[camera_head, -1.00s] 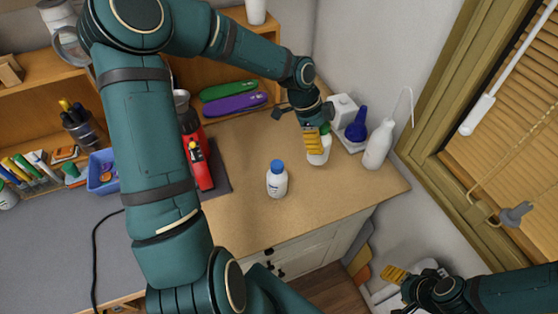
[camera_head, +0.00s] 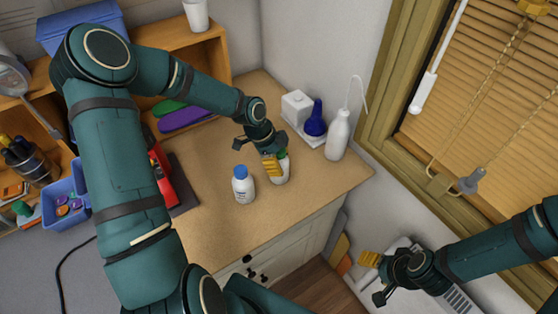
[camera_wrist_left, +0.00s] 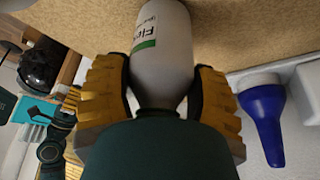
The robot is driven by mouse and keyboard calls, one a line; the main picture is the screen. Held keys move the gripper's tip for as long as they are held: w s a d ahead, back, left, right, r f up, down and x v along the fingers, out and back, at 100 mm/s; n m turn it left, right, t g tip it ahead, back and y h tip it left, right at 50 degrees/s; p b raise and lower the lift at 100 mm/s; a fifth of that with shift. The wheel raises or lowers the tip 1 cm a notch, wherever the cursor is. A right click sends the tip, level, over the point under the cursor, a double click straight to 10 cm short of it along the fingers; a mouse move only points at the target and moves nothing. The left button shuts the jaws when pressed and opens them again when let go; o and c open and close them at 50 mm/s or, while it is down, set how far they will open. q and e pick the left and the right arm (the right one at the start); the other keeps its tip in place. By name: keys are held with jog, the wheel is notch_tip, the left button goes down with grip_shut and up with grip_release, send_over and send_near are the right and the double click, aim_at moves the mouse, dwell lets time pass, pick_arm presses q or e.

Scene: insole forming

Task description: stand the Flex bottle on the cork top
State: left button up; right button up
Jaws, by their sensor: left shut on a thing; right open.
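The Flex bottle (camera_head: 281,171) is white with a green cap and looks upright over the cork top (camera_head: 215,215). My left gripper (camera_head: 274,162) is shut on its upper part. In the left wrist view the bottle (camera_wrist_left: 162,58), with its green-striped "Fle" label, sits between both yellow fingers, with cork (camera_wrist_left: 240,30) behind it. I cannot tell whether its base touches the cork. My right gripper (camera_head: 372,276) is open and empty, off the counter at the lower right.
A white bottle with a blue cap (camera_head: 243,186) stands just left of the Flex bottle. A white wash bottle (camera_head: 338,136) and a blue-topped item (camera_head: 316,119) stand to the right by the wall. The front of the cork is clear.

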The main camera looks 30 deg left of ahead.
pick_arm(q)
jog(key=o, duration=1.3)
jog(key=shift+f, duration=0.1)
jog(key=shift+r, duration=0.4)
jog(key=p+v, duration=0.1)
jog(key=v, duration=1)
jog(key=shift+s+a+r, duration=0.1)
jog(key=shift+a+r, duration=0.05)
jog(key=shift+r, duration=0.1)
